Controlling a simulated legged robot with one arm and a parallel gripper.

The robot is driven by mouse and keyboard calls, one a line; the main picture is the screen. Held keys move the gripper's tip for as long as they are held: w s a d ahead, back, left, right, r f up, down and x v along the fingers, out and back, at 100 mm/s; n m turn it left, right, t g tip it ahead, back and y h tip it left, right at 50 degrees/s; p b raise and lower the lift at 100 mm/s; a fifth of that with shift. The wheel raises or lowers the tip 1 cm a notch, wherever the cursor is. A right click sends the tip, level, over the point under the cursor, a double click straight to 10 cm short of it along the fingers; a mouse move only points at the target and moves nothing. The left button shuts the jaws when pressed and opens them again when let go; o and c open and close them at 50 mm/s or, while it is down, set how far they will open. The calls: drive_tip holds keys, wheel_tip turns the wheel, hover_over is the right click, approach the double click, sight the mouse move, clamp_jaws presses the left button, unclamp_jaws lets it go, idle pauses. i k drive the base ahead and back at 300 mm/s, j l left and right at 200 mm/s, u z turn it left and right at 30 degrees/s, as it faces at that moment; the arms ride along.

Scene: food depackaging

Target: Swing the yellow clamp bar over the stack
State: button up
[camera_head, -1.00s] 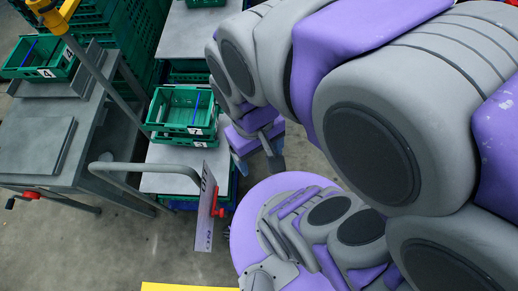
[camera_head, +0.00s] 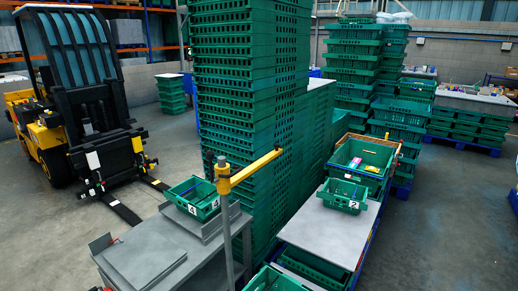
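The yellow clamp bar (camera_head: 254,167) sits at the top of an upright grey pole (camera_head: 224,240) at the right side of a grey workbench. The bar points right and slightly upward in the picture. It overlaps the lower part of a tall stack of green crates (camera_head: 240,90) in the picture, and the crates rise far above it. I cannot tell how far apart the bar and the stack are. My gripper is not in view now.
The grey workbench (camera_head: 150,255) holds a green crate marked 4 (camera_head: 195,198). A grey tabletop (camera_head: 325,230) on the right carries a small green crate marked 2 (camera_head: 342,196). A yellow forklift (camera_head: 50,140) stands at the left, with bare floor (camera_head: 160,130) beside it.

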sight(245, 174)
drive_tip(key=l, duration=0.7)
drive_tip(key=i+l, duration=0.15)
drive_tip(key=l, duration=0.2)
drive_tip(key=i+l+z, duration=0.1)
drive_tip(key=l, duration=0.2)
drive_tip(key=i+j+z, duration=0.1)
drive_tip(key=i, duration=0.45)
drive_tip(key=i+l+z, duration=0.15)
drive_tip(key=l, duration=0.3)
drive_tip(key=k+j+u, duration=0.1)
drive_tip(key=j, duration=0.35)
drive_tip(key=k+u, duration=0.05)
